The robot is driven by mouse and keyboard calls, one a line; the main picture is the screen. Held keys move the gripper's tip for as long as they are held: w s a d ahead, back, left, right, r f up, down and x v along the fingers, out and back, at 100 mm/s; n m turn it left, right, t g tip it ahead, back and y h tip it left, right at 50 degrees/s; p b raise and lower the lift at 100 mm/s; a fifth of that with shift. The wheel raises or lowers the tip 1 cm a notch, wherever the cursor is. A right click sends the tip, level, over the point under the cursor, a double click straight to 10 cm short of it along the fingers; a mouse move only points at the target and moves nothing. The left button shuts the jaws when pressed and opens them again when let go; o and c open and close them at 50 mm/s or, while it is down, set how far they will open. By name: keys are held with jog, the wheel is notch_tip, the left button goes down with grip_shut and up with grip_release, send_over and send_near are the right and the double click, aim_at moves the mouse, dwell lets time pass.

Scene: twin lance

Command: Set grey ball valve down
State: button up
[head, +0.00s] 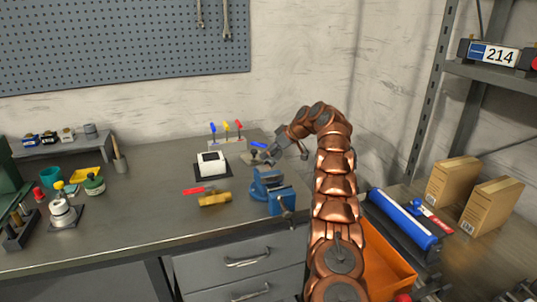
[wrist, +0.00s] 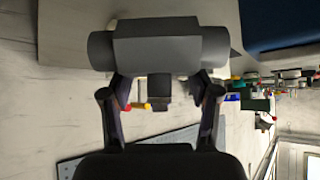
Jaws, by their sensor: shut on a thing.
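The grey ball valve (wrist: 158,45) fills the top of the wrist view as a blocky body with round ends and a short dark stem. My gripper (wrist: 160,84) has a finger at each side of it and is shut on it. In the head view, my gripper (head: 290,143) is at the back right of the workbench (head: 140,222), beyond the blue vise (head: 268,186). The valve is small and partly hidden by the gripper there. I cannot tell whether it touches the bench.
A rack with blue, yellow and red handles (head: 227,134) stands just left of my gripper. A white box (head: 211,164) on a dark mat, a red screwdriver (head: 197,190) and a yellow hammer (head: 215,199) lie nearer. An orange bin (head: 385,262) is right of my arm.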

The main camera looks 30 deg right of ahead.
jog(key=shift+r+p, duration=2.55)
jog(key=shift+r, duration=0.65)
jog(key=shift+a, duration=0.2)
grip_shut()
jog(key=shift+w+a+r, duration=0.2)
jog(key=shift+w+a, duration=0.05)
jog(key=shift+a, duration=0.05)
jog(key=shift+a, duration=0.1)
jog(key=shift+a, duration=0.1)
jog(key=shift+w+r, duration=0.1)
jog(key=shift+r, duration=0.05)
jog(key=shift+a, duration=0.15)
